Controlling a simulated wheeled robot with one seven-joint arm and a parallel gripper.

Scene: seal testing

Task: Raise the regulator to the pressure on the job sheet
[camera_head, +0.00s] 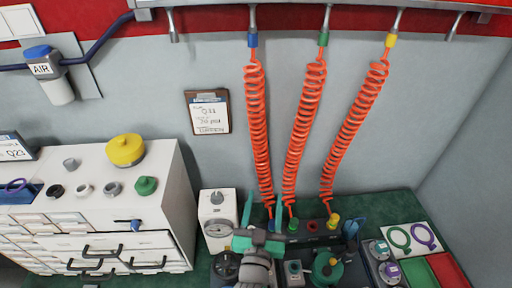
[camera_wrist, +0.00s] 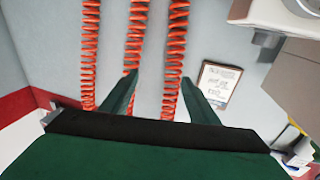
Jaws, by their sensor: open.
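A white box with a round gauge (camera_head: 217,220), a grey knob on top and a dark knob in front stands on the green bench; it may be the regulator, but I cannot read its dial. The job sheet (camera_head: 208,112), on a clipboard, hangs on the grey wall, its small writing not clearly legible. It also shows in the wrist view (camera_wrist: 216,88). My gripper (camera_head: 264,199) is just right of the white box, its two teal fingers apart. In the wrist view, the open fingers (camera_wrist: 159,76) have nothing between them.
Coiled orange hoses (camera_head: 304,120) hang from the rail to a dark manifold (camera_head: 312,226) close to my gripper. A white drawer cabinet (camera_head: 165,195) stands left, bearing a yellow knob (camera_head: 126,150). An AIR unit (camera_head: 52,75) is on the wall. Green and red trays (camera_head: 447,270) lie right.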

